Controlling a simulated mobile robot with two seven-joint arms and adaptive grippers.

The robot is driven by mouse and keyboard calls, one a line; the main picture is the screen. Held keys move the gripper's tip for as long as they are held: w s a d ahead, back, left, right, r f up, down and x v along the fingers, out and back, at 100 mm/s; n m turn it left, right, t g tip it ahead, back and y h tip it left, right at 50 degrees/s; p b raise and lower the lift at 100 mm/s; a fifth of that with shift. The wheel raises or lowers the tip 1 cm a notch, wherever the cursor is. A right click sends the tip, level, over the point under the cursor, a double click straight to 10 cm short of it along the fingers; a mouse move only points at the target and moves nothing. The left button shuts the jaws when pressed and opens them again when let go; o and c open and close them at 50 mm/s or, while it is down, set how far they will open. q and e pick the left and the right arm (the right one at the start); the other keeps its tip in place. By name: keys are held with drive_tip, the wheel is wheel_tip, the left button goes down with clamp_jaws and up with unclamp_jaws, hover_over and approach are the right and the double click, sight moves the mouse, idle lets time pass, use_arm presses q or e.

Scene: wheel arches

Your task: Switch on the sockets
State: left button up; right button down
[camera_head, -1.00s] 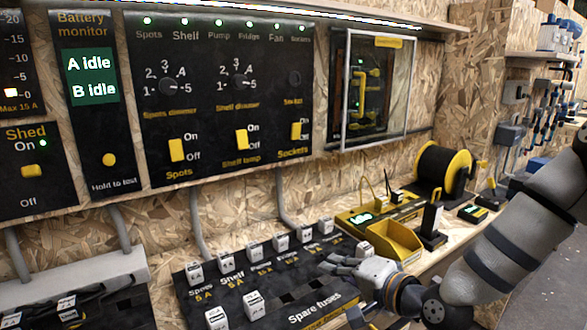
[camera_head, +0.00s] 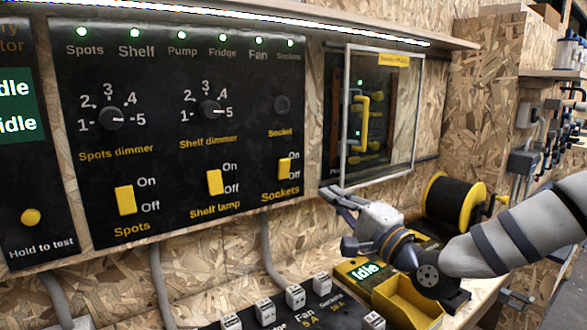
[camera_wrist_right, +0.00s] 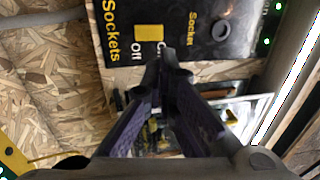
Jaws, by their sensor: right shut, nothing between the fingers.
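The yellow Sockets switch (camera_head: 284,168) sits at the lower right of the black panel, between its On and Off marks and above the word Sockets. I cannot tell which way it is set. The lamp labelled Sockets (camera_head: 289,43) glows green. My right gripper (camera_head: 331,192) is shut and empty, its fingertips below and to the right of the switch, apart from it in the picture. In the right wrist view the switch (camera_wrist_right: 149,32) shows just beyond the closed fingertips (camera_wrist_right: 168,62). My left gripper is not in view.
The Spots switch (camera_head: 125,200) and Shelf lamp switch (camera_head: 215,182) are to the left. A clear-doored box (camera_head: 376,110) stands right of the panel. Below are a yellow bin (camera_head: 402,300), white fuses (camera_head: 295,296) and a cable reel (camera_head: 449,207).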

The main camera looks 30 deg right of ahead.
sight(287, 163)
drive_tip(key=b+x, duration=0.1)
drive_tip(key=x, duration=0.5)
drive_tip(key=b+x, duration=0.1)
drive_tip(key=x, duration=0.5)
drive_tip(key=shift+w+f, duration=0.15)
drive_tip(key=shift+w, duration=0.2)
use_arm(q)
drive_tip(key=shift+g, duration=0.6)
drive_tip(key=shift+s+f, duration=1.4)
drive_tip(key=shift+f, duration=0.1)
use_arm(e)
drive_tip(key=shift+w+a+r, duration=0.15)
drive_tip(key=shift+w+r, duration=0.15)
drive_tip(key=shift+w, duration=0.25)
